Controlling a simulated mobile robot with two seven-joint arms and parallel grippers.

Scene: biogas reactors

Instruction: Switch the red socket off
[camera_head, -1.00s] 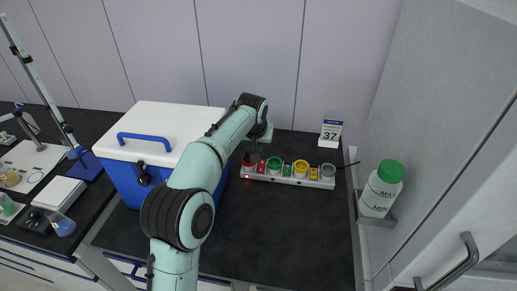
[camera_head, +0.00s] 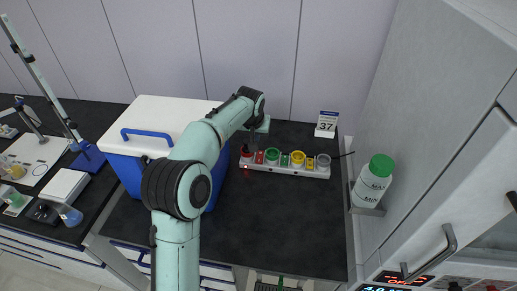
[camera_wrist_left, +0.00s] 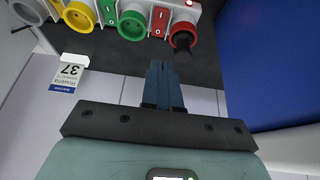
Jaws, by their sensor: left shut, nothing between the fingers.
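A white power strip (camera_head: 285,169) lies on the dark bench with several coloured sockets. The red socket (camera_head: 246,153) is at its left end. In the left wrist view the red socket (camera_wrist_left: 182,36) has a black plug in it. The red switch (camera_wrist_left: 158,21), marked I and O, sits between it and the green socket (camera_wrist_left: 131,22). A red lamp (camera_wrist_left: 189,3) glows at the strip's edge. My left gripper (camera_wrist_left: 161,66) is shut and empty, apart from the strip, its tips pointing toward the red switch. In the head view my left gripper (camera_head: 254,145) is partly hidden. My right gripper is not in view.
A blue cooler box (camera_head: 128,172) with a white lid stands left of the strip, close to my left arm. A calendar stand (camera_head: 326,124) showing 37 is behind the strip. A green-capped bottle (camera_head: 373,183) is on the right. The bench in front of the strip is clear.

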